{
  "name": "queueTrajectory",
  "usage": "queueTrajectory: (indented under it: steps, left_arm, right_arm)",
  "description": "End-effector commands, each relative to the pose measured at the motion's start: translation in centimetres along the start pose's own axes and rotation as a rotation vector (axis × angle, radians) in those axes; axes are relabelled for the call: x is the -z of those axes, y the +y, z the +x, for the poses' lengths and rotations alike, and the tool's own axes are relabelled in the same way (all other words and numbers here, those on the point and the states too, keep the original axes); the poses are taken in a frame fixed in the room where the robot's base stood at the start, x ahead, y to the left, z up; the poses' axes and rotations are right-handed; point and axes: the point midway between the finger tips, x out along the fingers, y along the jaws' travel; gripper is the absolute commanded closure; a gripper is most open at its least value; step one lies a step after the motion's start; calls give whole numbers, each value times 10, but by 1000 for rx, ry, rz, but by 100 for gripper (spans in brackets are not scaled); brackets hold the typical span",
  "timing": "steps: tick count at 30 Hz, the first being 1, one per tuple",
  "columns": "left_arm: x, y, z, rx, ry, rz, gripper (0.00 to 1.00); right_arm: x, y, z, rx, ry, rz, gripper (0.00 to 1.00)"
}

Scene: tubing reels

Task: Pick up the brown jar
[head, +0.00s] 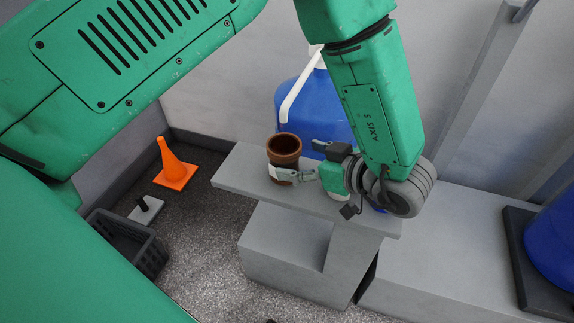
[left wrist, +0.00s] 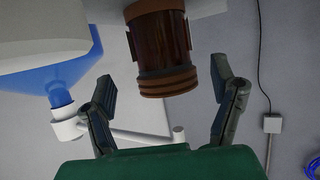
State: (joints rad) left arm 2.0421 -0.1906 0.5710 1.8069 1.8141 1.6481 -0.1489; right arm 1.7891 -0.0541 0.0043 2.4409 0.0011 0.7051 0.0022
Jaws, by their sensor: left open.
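The brown jar (head: 284,150) stands upright near the left end of a grey bench top in the head view. It is open at the top, with a ringed rim and a pale patch low on its side. In the left wrist view the jar (left wrist: 160,50) appears upside down, ahead of the fingers and centred a little left of the middle of the gap. My left gripper (head: 299,161) is open, with its fingers close beside the jar on its right; the exact gap is hard to tell. My right gripper is not in view.
The grey bench top (head: 235,172) is narrow. A large blue container (head: 312,110) with a white pipe (head: 298,92) stands behind the jar. An orange cone (head: 174,166) and a dark crate (head: 145,250) are on the floor at left. Another blue container (head: 555,240) stands at right.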

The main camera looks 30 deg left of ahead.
Motion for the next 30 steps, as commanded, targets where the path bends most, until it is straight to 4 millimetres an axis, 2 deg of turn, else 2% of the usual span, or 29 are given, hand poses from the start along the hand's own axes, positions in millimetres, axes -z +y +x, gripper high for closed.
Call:
queueTrajectory:
  steps: [9, 17, 20, 21, 22, 25, 26, 30]
  left_arm:
    - [-5, -3, 38, 2, 8, 2, 21]
    - [-2, -3, 44, 0, 6, 2, 21]
    - [-2, -3, 45, 0, 4, 1, 53]
    - [-2, -3, 46, 0, 3, 1, 67]
    - [-2, -3, 46, 0, 2, 1, 75]
    - [-2, -3, 46, 1, 2, 2, 76]
    - [-2, -3, 46, 1, 3, 2, 80]
    - [-3, -3, 44, 1, 4, 3, 80]
  right_arm:
    - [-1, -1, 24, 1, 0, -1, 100]
    - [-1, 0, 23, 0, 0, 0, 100]
    - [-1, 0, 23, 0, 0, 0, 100]
    - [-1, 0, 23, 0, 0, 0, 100]
    - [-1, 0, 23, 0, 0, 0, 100]
    - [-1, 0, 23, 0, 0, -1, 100]
    - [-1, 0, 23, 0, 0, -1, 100]
    - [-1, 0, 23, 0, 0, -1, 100]
